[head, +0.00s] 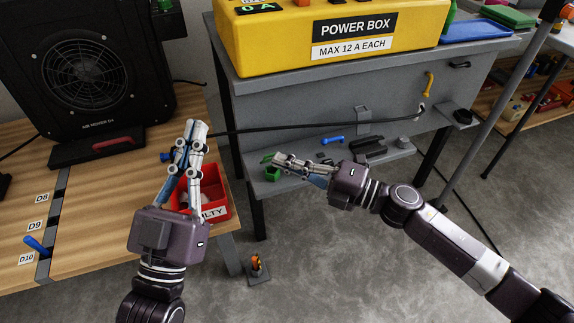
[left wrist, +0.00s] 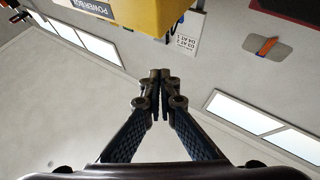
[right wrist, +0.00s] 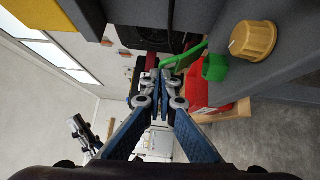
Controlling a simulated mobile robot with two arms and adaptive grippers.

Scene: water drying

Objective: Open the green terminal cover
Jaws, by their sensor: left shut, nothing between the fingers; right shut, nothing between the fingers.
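A small green terminal block (head: 272,174) sits on the lower grey shelf, and it also shows in the right wrist view (right wrist: 215,68). A thin green flap, which looks like the cover (right wrist: 188,53), slants beside the block, just beyond my right fingertips. In the head view it is a green bit (head: 267,158) at the fingertips. My right gripper (head: 277,159) is shut and empty, its tips close to the flap; whether they touch it I cannot tell. My left gripper (head: 192,126) is shut and empty above the red bin (head: 222,206), away from the block.
The yellow power box (head: 290,50) stands on the grey bench above. A black cable (head: 310,128) runs across the bench front. A gold knob (right wrist: 253,41) is near the green block. A black air mover (head: 90,75) stands on the wooden table at left.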

